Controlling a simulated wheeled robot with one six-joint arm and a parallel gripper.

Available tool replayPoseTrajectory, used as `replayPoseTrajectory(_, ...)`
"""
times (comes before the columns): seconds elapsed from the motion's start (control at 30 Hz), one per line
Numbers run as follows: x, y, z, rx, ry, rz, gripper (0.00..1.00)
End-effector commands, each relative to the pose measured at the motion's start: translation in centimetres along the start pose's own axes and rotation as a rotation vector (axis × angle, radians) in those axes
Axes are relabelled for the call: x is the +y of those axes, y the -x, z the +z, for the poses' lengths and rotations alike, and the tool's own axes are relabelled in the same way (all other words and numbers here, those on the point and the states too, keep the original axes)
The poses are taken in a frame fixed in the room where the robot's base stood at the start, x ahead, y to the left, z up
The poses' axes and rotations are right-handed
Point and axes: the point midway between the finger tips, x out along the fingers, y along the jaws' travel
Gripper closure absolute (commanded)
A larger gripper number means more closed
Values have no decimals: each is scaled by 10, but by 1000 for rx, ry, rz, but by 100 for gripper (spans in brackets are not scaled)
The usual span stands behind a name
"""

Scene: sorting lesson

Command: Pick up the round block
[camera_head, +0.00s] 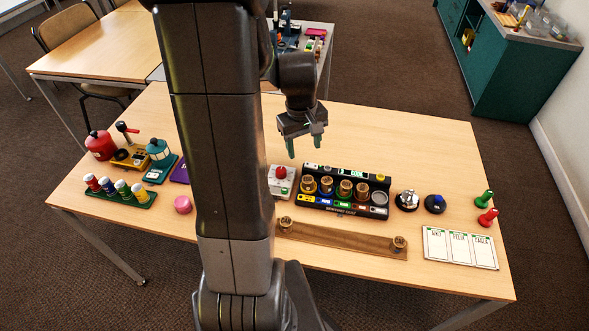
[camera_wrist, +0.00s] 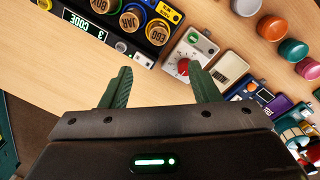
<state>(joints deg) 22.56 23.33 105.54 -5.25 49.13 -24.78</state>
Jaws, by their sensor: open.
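A pale one (camera_wrist: 246,6) is cut by the upper edge. My arm hides part of this row in the head view. The frames do not tell which one is meant. My gripper (camera_head: 304,147) hangs open and empty above the table's back half, apart from all blocks; its fingers (camera_wrist: 158,86) show in the wrist view.
A black rack (camera_head: 300,199) holds several round wooden pieces, with a grey box with a red knob (camera_head: 282,183) beside it. A wooden rail (camera_head: 345,238) lies in front. Cards (camera_head: 460,248) and pawns (camera_head: 487,217) are at right. The table's back right is clear.

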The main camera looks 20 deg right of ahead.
Motion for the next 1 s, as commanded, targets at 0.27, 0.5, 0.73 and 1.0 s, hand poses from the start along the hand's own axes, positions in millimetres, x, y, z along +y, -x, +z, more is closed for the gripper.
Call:
replayPoseTrajectory(0.27, -1, -51, 1, -6, 0, -4, 44)
replayPoseTrajectory(0.5, 0, -78, 1, -3, -1, -2, 44)
replayPoseTrajectory(0.73, 0, -90, 2, -3, -1, -2, 44)
replayPoseTrajectory(1.0, 1, -123, 3, -2, -1, -2, 44)
